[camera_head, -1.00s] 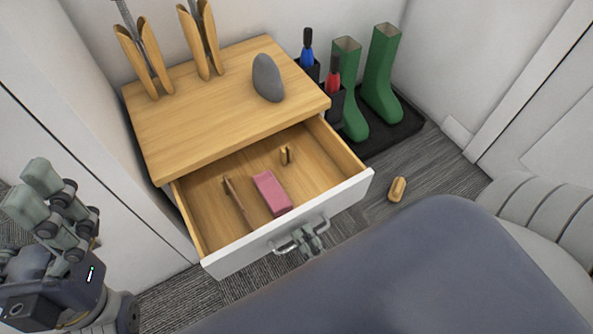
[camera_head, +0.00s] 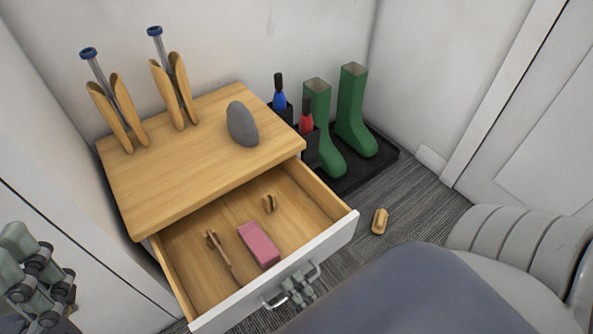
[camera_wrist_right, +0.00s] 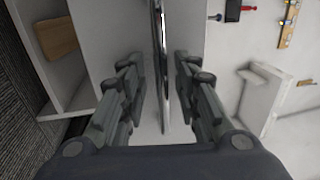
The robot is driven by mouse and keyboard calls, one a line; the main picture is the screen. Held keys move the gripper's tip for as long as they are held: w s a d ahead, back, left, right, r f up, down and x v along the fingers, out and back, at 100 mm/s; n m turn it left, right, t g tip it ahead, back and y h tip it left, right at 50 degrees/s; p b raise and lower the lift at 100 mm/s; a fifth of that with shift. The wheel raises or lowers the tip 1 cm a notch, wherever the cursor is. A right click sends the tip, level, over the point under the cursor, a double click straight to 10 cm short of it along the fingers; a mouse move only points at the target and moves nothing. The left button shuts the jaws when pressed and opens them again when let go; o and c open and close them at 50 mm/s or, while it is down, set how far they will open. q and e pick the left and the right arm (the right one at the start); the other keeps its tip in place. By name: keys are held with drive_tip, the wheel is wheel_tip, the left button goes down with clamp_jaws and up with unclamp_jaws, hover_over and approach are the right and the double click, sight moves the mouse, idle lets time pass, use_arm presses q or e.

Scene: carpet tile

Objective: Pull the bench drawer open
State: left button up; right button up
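The wooden bench (camera_head: 200,165) stands against the wall with its drawer (camera_head: 190,275) pulled well out. The white drawer front (camera_head: 335,240) carries a metal bar handle (camera_head: 272,303). My right gripper (camera_head: 297,288) is at the handle. In the right wrist view its fingers (camera_wrist_right: 161,80) stand apart on either side of the handle bar (camera_wrist_right: 158,40), with a visible gap on both sides. A pink block (camera_head: 259,244) and small wooden pieces lie in the drawer. My left gripper (camera_head: 30,275) is at the left edge, away from the bench and partly cut off.
A grey egg-shaped stone (camera_head: 242,124) and wooden boot trees (camera_head: 172,92) stand on the bench top. Green boots (camera_head: 355,115) stand on a black tray (camera_head: 385,155) to the right. A small wooden brush (camera_head: 380,221) lies on the carpet right of the drawer.

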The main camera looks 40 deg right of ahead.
drive_tip(key=s+f, duration=0.2)
drive_tip(key=s, duration=0.9)
drive_tip(key=shift+s+d, duration=0.2)
drive_tip(key=shift+s, duration=0.2)
drive_tip(key=shift+f, duration=0.1)
